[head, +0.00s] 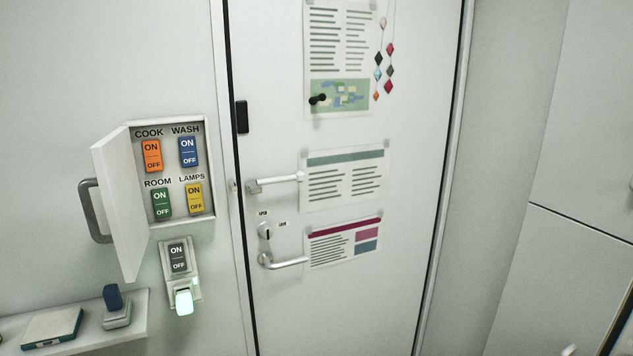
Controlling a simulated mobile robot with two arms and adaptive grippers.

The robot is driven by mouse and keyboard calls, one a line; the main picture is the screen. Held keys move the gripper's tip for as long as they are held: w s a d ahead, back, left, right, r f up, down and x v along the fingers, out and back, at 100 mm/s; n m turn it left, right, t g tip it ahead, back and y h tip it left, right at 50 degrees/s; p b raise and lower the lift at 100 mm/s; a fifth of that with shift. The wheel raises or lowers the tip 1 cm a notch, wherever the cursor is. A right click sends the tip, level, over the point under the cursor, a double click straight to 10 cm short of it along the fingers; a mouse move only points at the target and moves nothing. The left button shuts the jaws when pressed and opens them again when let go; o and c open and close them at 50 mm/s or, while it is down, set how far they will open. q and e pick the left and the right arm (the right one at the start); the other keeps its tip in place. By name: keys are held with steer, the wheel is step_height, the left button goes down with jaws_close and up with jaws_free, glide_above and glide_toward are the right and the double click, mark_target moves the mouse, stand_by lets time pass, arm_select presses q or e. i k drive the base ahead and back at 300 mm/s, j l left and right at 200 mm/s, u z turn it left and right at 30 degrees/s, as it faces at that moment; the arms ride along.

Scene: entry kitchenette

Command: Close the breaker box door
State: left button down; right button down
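The breaker box (208,220) is set on the wall left of a white door. Its white door (122,205) is hinged on the box's left side and stands wide open, swung out from the wall. A grey handle (92,211) sticks out from the outer face of the box door. Inside are an orange COOK switch (152,155), a blue WASH switch (188,152), a green ROOM switch (161,203) and a yellow LAMPS switch (194,198). Neither of my grippers can be made out in the head view.
Below the box is a grey ON/OFF switch (178,258) with a glowing light (184,301) under it. A shelf (132,331) at lower left holds a book (52,327) and a blue-topped item (113,297). The white door (410,255) has two lever handles.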

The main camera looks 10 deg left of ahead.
mark_target(117, 179)
steer(key=k+j+u, duration=0.2)
steer(key=j, duration=0.25)
steer(key=j+u, duration=0.15)
steer(key=j, duration=0.25)
steer(key=k+j+u, duration=0.2)
steer(key=j, duration=0.25)
steer(key=i, duration=0.1)
